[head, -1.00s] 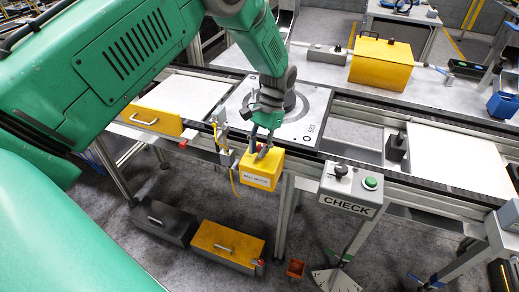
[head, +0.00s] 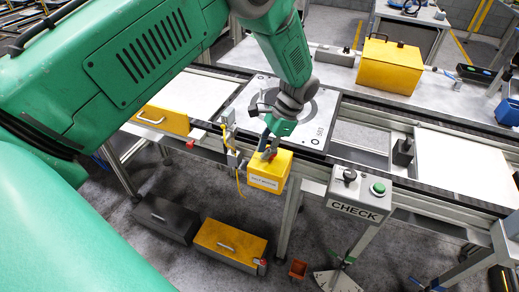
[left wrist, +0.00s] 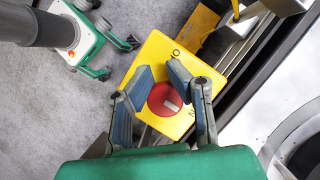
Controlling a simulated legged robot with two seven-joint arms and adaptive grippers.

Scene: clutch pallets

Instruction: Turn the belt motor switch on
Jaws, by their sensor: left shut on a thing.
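The belt motor switch is a yellow box (head: 265,179) with a white label on its front, fixed at the near edge of the conveyor. In the left wrist view, its yellow top (left wrist: 158,55) carries a round red knob (left wrist: 160,92) with a pale mark, and dark lettering at the top and right edges. My left gripper (head: 268,152) is over the box top. In the left wrist view, its blue-grey fingers (left wrist: 163,84) stand on both sides of the knob and are shut on it. The fingers hide part of the knob's rim. My right gripper is in neither view.
A grey CHECK box (head: 355,192) with a black knob and green button stands right of the switch. A round-plated fixture (head: 285,115) lies behind it on the conveyor. Yellow (head: 232,243) and black (head: 165,219) cases lie on the floor below. A yellow case (head: 387,64) stands farther back.

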